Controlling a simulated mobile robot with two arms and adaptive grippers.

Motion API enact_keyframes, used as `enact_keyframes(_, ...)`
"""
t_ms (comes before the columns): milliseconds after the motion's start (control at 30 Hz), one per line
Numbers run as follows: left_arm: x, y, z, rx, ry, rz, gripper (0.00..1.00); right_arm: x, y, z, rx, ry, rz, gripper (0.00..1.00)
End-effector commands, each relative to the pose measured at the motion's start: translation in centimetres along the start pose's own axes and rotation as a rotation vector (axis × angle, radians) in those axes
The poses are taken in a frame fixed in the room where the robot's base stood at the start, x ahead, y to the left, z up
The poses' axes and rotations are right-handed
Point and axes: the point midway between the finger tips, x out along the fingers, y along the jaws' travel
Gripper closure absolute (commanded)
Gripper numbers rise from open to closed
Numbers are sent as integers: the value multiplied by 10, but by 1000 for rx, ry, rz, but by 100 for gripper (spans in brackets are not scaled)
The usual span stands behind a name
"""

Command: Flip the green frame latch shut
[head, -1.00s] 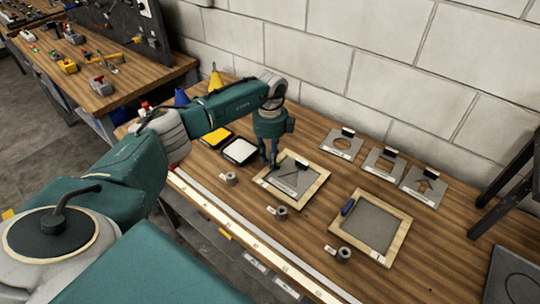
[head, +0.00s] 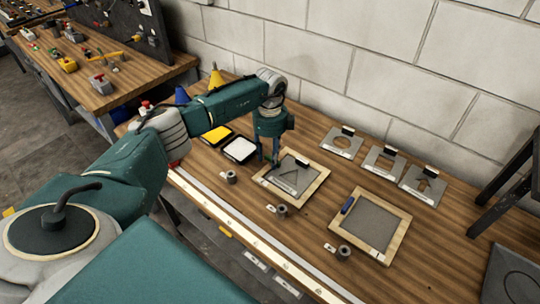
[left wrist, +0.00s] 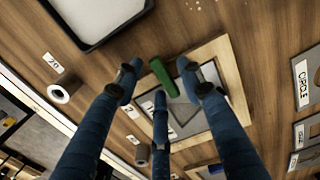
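The green frame latch (left wrist: 162,77) shows in the left wrist view as a short green bar at the edge of a wooden frame (left wrist: 233,72). In the head view this wooden frame (head: 311,189) lies on the bench with a stencil plate in it; I cannot make out the latch there. My left gripper (head: 268,160) is above the frame's left corner. In the left wrist view its blue fingers (left wrist: 163,84) are spread, with the green latch between and beyond the tips. I cannot tell whether a finger touches it. My right gripper is not in view.
A second wooden frame (head: 404,229) with a blue latch (head: 348,205) lies to the right. A yellow tray (head: 217,135) and a white tray (head: 240,150) lie left of the gripper. Small grey cylinders stand along the front, including this one (head: 282,210). Stencil plates (head: 382,161) lie behind.

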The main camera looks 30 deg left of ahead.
Motion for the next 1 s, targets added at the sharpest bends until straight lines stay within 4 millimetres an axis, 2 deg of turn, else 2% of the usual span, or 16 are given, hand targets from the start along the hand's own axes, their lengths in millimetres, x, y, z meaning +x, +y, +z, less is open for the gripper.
enact_keyframes(167,-1,0,0,2,1,1,61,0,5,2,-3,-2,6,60)
enact_keyframes(267,-9,0,-1,2,1,-1,61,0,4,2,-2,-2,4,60)
enact_keyframes(700,-96,-1,0,1,0,-2,61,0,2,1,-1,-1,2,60)
enact_keyframes(833,-111,0,0,1,0,-1,61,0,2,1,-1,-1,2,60)
enact_keyframes(1000,-120,0,0,0,0,0,61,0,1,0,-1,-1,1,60)
